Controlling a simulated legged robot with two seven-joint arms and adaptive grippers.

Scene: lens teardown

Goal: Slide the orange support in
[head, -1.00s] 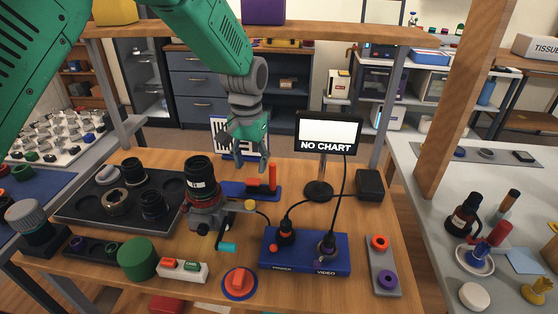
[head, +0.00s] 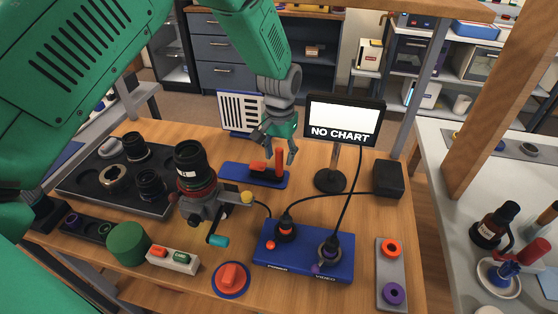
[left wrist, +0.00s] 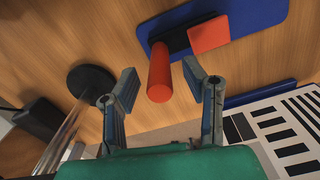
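The blue base plate (head: 232,171) lies on the wooden bench with a black rail on it. An orange block (head: 258,166) sits on the rail, and an upright orange-red post (head: 279,162) stands at its right end; I cannot tell which part the task calls the support. My left gripper (head: 277,147) is open, pointing down over the post. In the left wrist view the post (left wrist: 160,75) stands between the open fingers (left wrist: 161,78), with gaps on both sides. The orange block (left wrist: 209,35) is beyond the right finger. My right gripper is not in view.
A striped chart panel (head: 241,112) stands behind the plate. The NO CHART monitor (head: 341,120) stands close on the right. A lens on a mount (head: 196,178) and a blue connector box (head: 305,262) are in front. Bare bench lies right of the plate.

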